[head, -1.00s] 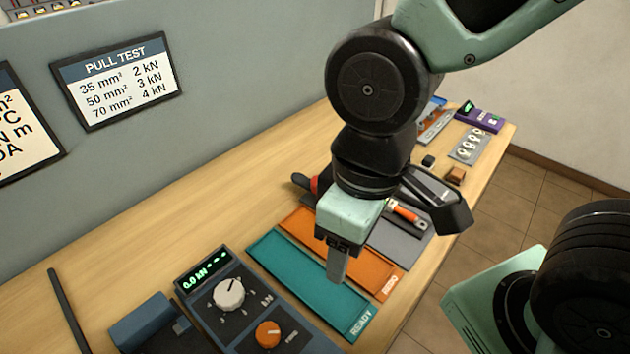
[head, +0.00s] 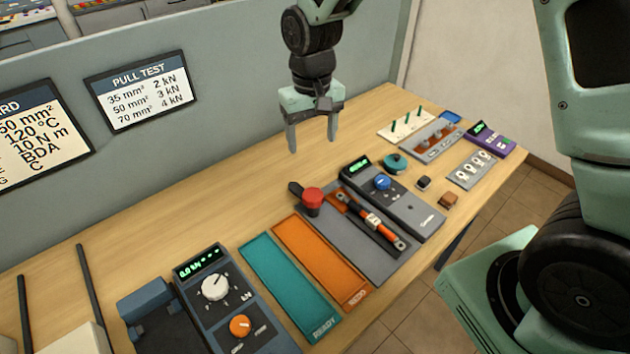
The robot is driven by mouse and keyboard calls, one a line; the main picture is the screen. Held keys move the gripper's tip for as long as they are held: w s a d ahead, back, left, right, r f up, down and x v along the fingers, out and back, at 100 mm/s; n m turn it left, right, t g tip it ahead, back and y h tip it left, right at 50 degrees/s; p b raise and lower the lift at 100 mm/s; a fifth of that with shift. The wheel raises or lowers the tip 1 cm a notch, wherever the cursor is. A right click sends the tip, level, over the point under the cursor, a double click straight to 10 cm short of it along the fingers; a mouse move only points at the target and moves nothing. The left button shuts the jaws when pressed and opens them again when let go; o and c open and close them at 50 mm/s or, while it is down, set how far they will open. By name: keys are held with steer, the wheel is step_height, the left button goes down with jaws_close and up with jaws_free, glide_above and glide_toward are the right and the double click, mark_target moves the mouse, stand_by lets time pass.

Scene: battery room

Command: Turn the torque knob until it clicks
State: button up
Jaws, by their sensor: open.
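My gripper (head: 313,142) is open and empty, with its fingers pointing down. It is above the back of the bench, beyond a red knob (head: 313,197) and apart from it. The red knob sits on a black base with a short arm, at the back end of a grey mat (head: 354,242). Other knobs show: a blue one (head: 382,181) on a dark meter, a white one (head: 215,286) and an orange one (head: 240,325) on the kN unit. I can read no torque label on any of them.
An orange cable (head: 370,221) lies on the grey mat. Orange REDO (head: 315,260) and teal READY (head: 285,285) mats are empty. A teal round item (head: 396,163) and small blocks stand at right. A grey partition (head: 230,100) runs behind the bench.

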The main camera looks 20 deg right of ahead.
mark_target(313, 194)
steer(key=f+p, duration=0.1)
steer(key=f, duration=0.5)
steer(key=f+p, duration=0.2)
steer(key=f, duration=0.3)
steer(key=f+p, duration=0.1)
steer(key=f, duration=0.5)
steer(key=shift+w+d+f+p, duration=0.1)
steer(key=shift+w+f+p, duration=0.15)
steer(key=shift+f+p, duration=0.1)
steer(key=shift+r, duration=0.1)
steer(key=c, duration=1.4)
